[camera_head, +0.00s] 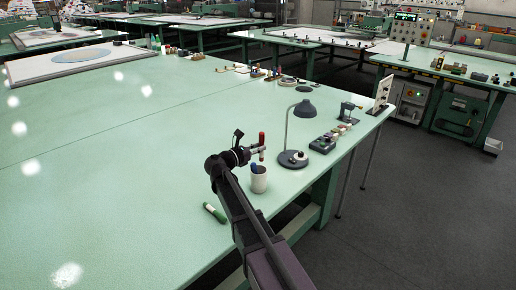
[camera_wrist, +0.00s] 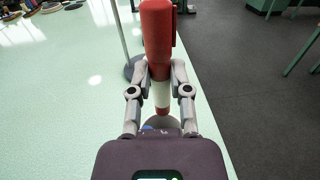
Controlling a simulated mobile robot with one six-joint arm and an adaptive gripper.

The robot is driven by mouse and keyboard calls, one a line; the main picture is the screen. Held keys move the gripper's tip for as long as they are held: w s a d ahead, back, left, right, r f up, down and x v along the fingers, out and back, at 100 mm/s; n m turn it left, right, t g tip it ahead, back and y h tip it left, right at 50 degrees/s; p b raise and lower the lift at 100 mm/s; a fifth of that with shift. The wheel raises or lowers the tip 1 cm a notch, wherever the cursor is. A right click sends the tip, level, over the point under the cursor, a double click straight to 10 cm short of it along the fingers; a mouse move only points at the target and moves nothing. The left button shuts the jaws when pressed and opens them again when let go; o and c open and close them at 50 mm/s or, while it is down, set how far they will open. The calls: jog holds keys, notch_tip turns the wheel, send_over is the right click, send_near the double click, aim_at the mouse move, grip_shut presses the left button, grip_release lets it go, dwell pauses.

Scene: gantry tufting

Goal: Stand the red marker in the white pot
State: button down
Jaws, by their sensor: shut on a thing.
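The red marker (camera_wrist: 157,40) is upright between the fingers of my gripper (camera_wrist: 161,82) in the wrist view, its red upper part above the fingers and a white band below. In the head view my gripper (camera_head: 256,151) is shut on the red marker (camera_head: 262,139) above the white pot (camera_head: 259,183). The pot stands on the green table and holds a blue item (camera_head: 255,169). In the wrist view the pot is mostly hidden behind my gripper. The marker's lower end is near the pot's mouth; I cannot tell whether it is inside.
A grey desk lamp (camera_head: 292,158) stands just right of the pot. A green marker (camera_head: 214,213) lies on the table (camera_head: 110,165) to the lower left. A dark tray of small items (camera_head: 327,141) is near the right edge. The table's left and middle are largely clear.

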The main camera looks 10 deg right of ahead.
jog(key=shift+f+b, duration=3.5)
jog(key=shift+f, duration=0.25)
jog(key=shift+s, duration=0.1)
jog(key=shift+c, duration=2.4)
grip_release()
jog(key=shift+r, duration=0.15)
